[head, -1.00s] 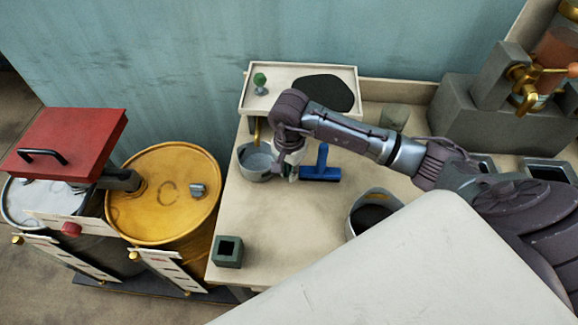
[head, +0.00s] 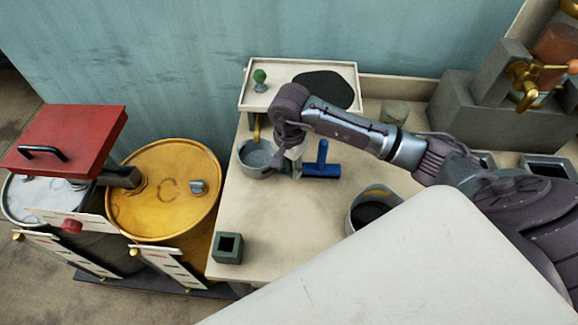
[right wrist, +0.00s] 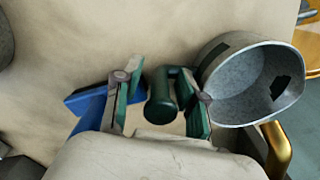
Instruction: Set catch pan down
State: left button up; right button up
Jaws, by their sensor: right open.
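The catch pan (head: 254,160), a round grey metal pan, stands on the bench top at its left back part, just in front of the raised tray. My right gripper (head: 291,166) is low at the pan's right side. In the right wrist view my gripper (right wrist: 160,97) is open, with its green-padded fingers apart. A dark green rounded grip (right wrist: 161,100) lies between them, apart from the left finger; contact with the right finger is unclear. My left gripper is not in view.
A blue tool (head: 322,168) lies right of my gripper. A grey pot (head: 358,215) stands nearer the front. The raised tray (head: 250,107) bears a green knob. A green block (head: 228,248) is at the front left. Drums (head: 165,200) stand left of the bench; its middle is clear.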

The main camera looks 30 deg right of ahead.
notch_tip(320, 180, up, 11)
jog(key=b, duration=0.3)
jog(key=shift+r, duration=0.2)
